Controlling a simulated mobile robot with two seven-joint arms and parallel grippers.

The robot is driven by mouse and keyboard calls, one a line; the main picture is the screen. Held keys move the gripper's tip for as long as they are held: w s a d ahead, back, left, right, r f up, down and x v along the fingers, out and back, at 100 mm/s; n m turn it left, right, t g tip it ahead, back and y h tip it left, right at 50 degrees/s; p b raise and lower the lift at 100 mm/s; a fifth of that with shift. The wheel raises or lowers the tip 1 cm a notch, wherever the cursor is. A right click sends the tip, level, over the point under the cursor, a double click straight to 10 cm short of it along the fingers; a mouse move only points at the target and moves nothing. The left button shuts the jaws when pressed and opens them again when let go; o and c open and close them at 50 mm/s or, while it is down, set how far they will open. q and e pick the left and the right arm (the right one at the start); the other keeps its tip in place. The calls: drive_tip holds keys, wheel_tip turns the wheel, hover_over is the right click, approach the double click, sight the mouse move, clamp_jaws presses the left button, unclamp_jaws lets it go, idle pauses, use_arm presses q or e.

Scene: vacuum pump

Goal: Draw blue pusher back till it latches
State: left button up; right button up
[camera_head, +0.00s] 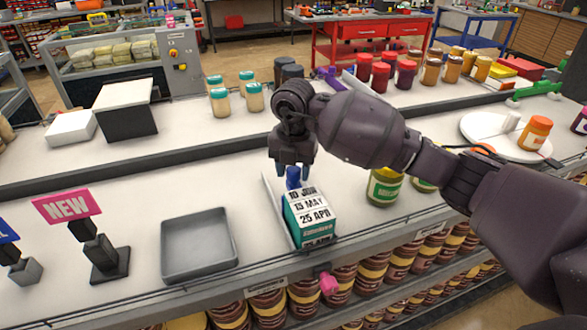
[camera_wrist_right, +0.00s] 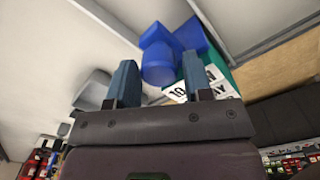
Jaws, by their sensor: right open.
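The blue pusher (camera_head: 292,176) stands on the shelf behind a teal box stack (camera_head: 311,215) with date labels "10 JUNE", "13 MAY" and "25 APR". A thin, pale lane divider (camera_head: 274,208) runs along its left side. My right gripper (camera_head: 292,168) points down right above the pusher. In the right wrist view, the two fingers of my right gripper (camera_wrist_right: 157,82) are apart, and the blue pusher (camera_wrist_right: 160,62) shows between and just beyond their tips. I cannot tell whether they touch it. Part of the pusher is hidden behind the gripper and boxes. My left gripper is not in view.
An empty grey tray (camera_head: 166,270) and a pink "NEW" sign (camera_head: 67,206) stand to the left. A green-labelled jar (camera_head: 384,188) stands to the right. A dark rail (camera_head: 150,152) crosses behind, with several jars beyond it.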

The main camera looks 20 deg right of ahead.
drive_tip(key=shift+f, duration=0.2)
clamp_jaws()
drive_tip(key=w+b, duration=0.2)
drive_tip(key=w, duration=0.2)
drive_tip(key=shift+w+a, duration=0.1)
drive_tip(key=shift+w, duration=0.2)
unclamp_jaws()
drive_tip(key=shift+r, duration=0.1)
